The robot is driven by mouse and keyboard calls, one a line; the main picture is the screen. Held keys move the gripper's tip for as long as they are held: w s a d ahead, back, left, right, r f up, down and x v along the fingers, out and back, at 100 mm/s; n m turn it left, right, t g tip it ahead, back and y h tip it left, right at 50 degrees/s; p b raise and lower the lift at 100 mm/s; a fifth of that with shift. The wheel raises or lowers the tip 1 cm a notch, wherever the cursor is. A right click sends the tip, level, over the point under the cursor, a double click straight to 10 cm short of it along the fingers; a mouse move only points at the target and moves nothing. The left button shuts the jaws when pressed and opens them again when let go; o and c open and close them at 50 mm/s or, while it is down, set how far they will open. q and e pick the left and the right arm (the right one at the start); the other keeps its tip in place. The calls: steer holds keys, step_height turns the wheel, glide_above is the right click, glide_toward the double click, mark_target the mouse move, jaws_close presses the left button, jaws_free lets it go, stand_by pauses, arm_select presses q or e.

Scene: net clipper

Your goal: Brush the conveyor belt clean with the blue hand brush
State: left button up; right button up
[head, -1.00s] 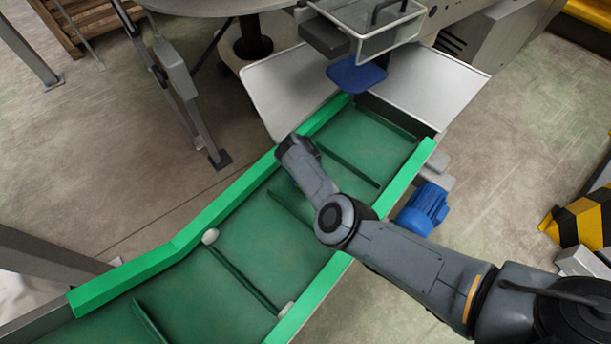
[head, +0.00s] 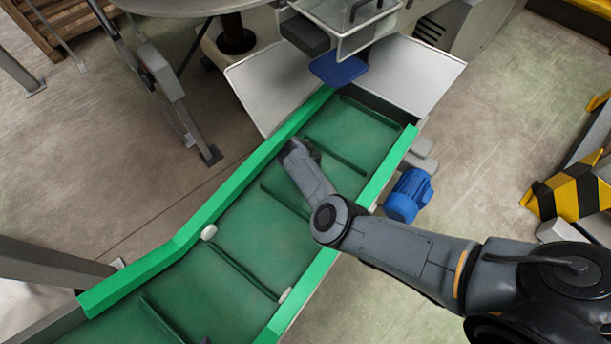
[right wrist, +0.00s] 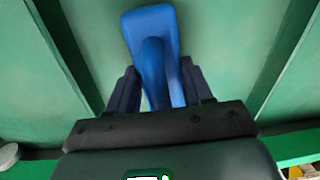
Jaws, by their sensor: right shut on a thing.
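The green conveyor belt (head: 237,240) with raised cross ribs and bright green side rails runs from the lower left up to the metal chute. My right arm reaches over the belt from the right. In the right wrist view my right gripper (right wrist: 155,90) is shut on the handle of the blue hand brush (right wrist: 150,28), over the belt between two ribs. Whether the bristles touch the belt cannot be told. In the head view the brush and fingertips are hidden under my wrist. My left gripper is not in view.
Two whitish lumps, one by the left rail (head: 208,232) and one by the right rail (head: 285,294), lie on the belt. A blue motor (head: 408,194) sticks out beside the right rail. A metal chute (head: 275,85) stands at the belt's upper end.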

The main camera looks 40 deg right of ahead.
steer(key=shift+s+p, duration=0.5)
steer(key=shift+s+d+r+p, duration=0.1)
steer(key=shift+s+d+p, duration=0.1)
steer(key=shift+s+p, duration=0.2)
steer(key=shift+s+d+p, duration=0.25)
steer(key=shift+s+p, duration=0.55)
steer(key=shift+s, duration=0.2)
steer(key=shift+s+d+p, duration=0.25)
steer(key=shift+s+p, duration=0.5)
steer(key=shift+p, duration=0.05)
steer(key=shift+s+d+p, duration=0.15)
steer(key=shift+s+p, duration=0.25)
steer(key=shift+s, duration=0.25)
steer(key=shift+s+f, duration=0.1)
steer(key=shift+f, duration=0.1)
steer(key=shift+d+r, duration=0.1)
steer(key=shift+r, duration=0.05)
